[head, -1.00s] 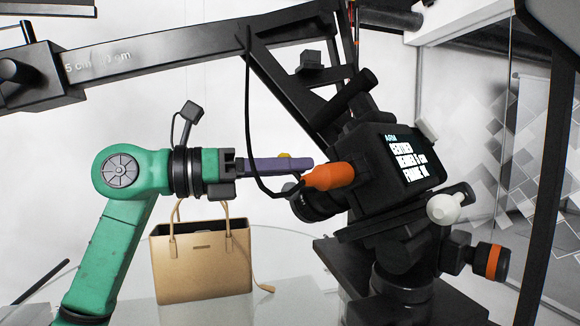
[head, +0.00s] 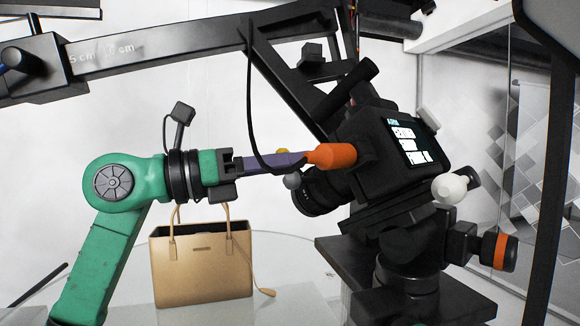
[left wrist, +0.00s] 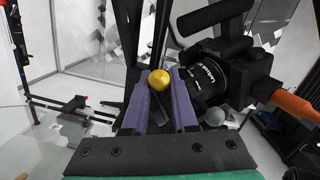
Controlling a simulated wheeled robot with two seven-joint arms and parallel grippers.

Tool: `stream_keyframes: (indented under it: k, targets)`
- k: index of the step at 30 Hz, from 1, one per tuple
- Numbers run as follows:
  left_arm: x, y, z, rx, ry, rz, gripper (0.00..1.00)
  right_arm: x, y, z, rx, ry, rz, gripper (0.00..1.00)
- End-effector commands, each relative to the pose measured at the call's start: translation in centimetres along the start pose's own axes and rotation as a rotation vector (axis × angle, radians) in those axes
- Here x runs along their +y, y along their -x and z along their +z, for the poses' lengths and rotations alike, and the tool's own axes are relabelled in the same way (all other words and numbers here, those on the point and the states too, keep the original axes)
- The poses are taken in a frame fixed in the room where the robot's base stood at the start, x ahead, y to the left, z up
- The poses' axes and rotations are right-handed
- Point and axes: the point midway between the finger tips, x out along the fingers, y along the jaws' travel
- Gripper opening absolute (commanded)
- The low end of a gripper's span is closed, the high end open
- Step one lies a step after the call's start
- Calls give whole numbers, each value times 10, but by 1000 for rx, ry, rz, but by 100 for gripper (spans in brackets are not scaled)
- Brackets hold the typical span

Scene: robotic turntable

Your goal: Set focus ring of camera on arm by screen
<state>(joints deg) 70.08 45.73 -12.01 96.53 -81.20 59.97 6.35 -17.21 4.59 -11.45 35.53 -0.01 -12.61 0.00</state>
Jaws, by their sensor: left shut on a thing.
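The black camera (head: 372,150) sits on a dark mount in the head view, with a lit screen (head: 408,144) and an orange handle (head: 330,156). Its lens (head: 318,192) points down-left and also shows in the left wrist view (left wrist: 213,82). My left gripper (head: 300,158), with purple fingers, reaches in from the left beside the lens. In the left wrist view its fingers (left wrist: 160,88) are shut on a dark lever with a yellow knob (left wrist: 159,79). A grey knob (head: 292,181) is near the lens. My right gripper is not in view. The screen text is partly unreadable.
A black boom (head: 150,62) with a scale crosses above, and a dark cable (head: 248,100) hangs near my fingers. A tan handbag (head: 202,268) stands on the glass turntable below. A white ball knob (head: 450,188) and an orange-banded knob (head: 497,251) stick out at right.

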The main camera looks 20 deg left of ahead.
Motion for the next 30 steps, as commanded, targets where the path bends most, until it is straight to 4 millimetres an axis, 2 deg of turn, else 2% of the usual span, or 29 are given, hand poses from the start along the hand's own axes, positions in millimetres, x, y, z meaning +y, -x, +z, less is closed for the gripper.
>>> stream_keyframes:
  k: [1,2,11,14,17,25,30]
  targets:
    - [0,0,1,-3,0,0,38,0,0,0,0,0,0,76]
    - [0,0,1,-3,0,0,44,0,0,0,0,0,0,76]
    - [0,1,0,-1,1,0,44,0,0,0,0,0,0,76]
    - [2,9,-2,-2,0,2,44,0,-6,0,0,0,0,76]
    - [3,29,-4,-2,-1,4,44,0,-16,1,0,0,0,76]
    - [3,110,-4,-3,0,5,44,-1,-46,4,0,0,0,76]
    - [1,140,-2,-3,0,3,44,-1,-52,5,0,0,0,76]
